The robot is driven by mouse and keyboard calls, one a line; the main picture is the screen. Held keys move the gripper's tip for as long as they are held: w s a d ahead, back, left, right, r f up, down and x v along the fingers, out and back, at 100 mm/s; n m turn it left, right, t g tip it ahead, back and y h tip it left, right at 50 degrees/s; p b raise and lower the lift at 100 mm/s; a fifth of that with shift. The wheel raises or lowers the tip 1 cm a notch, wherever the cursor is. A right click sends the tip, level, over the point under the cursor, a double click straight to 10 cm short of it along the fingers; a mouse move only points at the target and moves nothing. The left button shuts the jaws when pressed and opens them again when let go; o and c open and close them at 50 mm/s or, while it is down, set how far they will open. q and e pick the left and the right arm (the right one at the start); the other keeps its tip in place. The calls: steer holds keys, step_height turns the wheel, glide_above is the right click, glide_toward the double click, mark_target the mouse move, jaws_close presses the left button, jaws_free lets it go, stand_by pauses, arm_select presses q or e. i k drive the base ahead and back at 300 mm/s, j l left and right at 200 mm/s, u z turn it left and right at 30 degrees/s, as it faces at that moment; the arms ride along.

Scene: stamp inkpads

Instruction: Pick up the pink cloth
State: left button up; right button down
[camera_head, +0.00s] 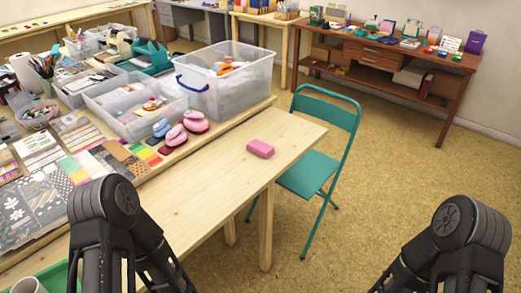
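A small pink block-shaped item (260,148), perhaps the folded pink cloth, lies flat on the bare right part of the light wooden table (215,190), near its right edge. Nothing touches it. Black links of my two arms show at the bottom left and bottom right. Neither gripper shows, and both arms are well apart from the pink item.
Pink punches (175,136) and a blue one (161,127) stand left of the pink item. A clear bin (225,95) stands behind. Patterned papers (40,205) cover the left side. A teal folding chair (310,172) stands against the table's right side.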

mark_target(265, 151)
steer(key=i+l+u, duration=0.1)
steer(key=i+l, duration=0.3)
steer(key=l, duration=0.2)
steer(key=i+l+u, duration=0.15)
steer(key=l, duration=0.15)
steer(key=i+l, duration=0.2)
steer(key=l, duration=0.15)
steer(key=i+l+u, duration=0.15)
steer(key=l, duration=0.2)
steer(key=i+l, duration=0.15)
steer(key=l, duration=0.2)
steer(key=i+l+u, duration=0.15)
steer(key=l, duration=0.2)
steer(key=i+l, duration=0.15)
steer(key=l, duration=0.2)
steer(key=u, duration=0.05)
